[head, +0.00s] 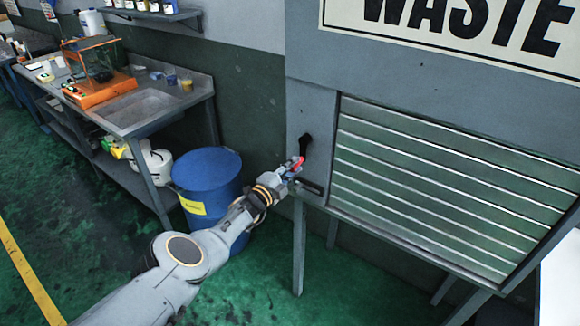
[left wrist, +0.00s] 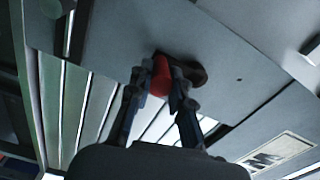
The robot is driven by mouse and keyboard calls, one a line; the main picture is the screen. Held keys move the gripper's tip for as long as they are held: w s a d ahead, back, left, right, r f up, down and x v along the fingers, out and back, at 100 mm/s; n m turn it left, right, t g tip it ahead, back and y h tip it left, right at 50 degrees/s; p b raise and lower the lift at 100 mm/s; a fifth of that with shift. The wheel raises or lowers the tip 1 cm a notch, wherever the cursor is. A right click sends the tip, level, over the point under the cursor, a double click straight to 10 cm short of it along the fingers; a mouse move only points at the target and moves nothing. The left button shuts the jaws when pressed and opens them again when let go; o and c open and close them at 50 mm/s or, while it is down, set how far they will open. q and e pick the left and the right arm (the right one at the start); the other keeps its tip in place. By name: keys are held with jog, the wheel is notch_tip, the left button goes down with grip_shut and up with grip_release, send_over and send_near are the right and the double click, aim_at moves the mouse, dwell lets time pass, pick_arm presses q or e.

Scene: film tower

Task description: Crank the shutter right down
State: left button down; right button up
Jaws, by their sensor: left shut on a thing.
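The slatted shutter (head: 430,190) fills the opening of the grey cabinet under the WASTE sign. Its pale slats run across most of the opening. A crank with a dark arm (head: 305,143) and a red handle (head: 297,163) sits on the cabinet's frame, left of the shutter. My left gripper (head: 294,168) is at the crank, shut on the red handle. In the left wrist view the red handle (left wrist: 161,76) shows between the fingers of my left gripper (left wrist: 161,92). The fingers partly hide it. My right gripper is not in view.
A blue drum (head: 208,185) with a yellow label stands behind my left forearm. A metal bench (head: 135,105) with an orange device (head: 100,88) and small jars is at the back left. The cabinet's legs (head: 299,245) stand on green floor. Open floor lies in front.

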pick_arm(q)
jog(key=shift+s+d, duration=0.1)
jog(key=shift+d, duration=0.05)
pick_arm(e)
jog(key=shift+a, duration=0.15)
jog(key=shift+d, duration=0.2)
pick_arm(q)
jog(key=c, duration=1.2)
grip_release()
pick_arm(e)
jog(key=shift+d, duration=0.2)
